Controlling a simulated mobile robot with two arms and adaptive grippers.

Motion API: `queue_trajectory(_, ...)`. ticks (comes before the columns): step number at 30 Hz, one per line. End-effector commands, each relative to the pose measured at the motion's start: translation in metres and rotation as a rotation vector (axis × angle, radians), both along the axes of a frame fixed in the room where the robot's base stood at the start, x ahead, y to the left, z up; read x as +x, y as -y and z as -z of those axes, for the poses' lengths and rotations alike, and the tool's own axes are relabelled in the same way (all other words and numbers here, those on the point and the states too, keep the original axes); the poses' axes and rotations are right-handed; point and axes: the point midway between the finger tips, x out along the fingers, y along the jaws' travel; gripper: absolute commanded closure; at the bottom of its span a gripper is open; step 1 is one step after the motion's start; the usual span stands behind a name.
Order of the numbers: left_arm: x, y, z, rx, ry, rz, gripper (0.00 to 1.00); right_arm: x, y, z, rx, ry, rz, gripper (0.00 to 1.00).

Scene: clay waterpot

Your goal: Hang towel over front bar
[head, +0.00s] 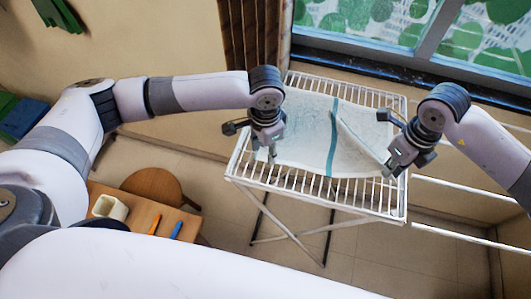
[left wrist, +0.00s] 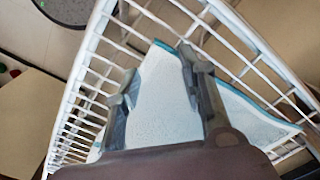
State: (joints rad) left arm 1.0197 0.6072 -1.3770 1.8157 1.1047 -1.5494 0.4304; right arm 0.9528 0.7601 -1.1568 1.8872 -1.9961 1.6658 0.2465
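A white towel (head: 303,140) with a teal stripe lies across the top of a white drying rack (head: 262,180). A folded or raised edge runs down its right part. My left gripper (head: 272,155) is over the towel's left front part. In the left wrist view the left fingers (left wrist: 157,75) are apart, with the towel (left wrist: 160,105) showing between and below them. Whether they touch it is unclear. My right gripper (head: 388,171) is at the towel's front right corner. Its fingertips are too small to tell whether they are closed on the cloth.
The rack's front bars lie bare in front of the towel. A wall and window (head: 400,25) stand behind the rack. A wooden table (head: 140,213) with a white container (head: 110,207) and a round stool (head: 153,186) are at the lower left. White rails (head: 465,190) extend at the right.

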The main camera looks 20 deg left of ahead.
Motion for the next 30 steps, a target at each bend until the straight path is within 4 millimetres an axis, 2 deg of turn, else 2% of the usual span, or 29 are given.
queue_trajectory(10, -0.0003, 0.0000, 0.0020, 0.000, -0.001, 0.000, 0.63, 0.0001, 0.0001, 0.0000, 0.000, 0.000, 0.000, 1.00)
queue_trajectory(30, -0.0010, -0.0002, 0.0027, 0.001, -0.004, 0.000, 0.85, 0.0000, 0.0001, 0.0002, 0.000, 0.000, 0.000, 1.00)
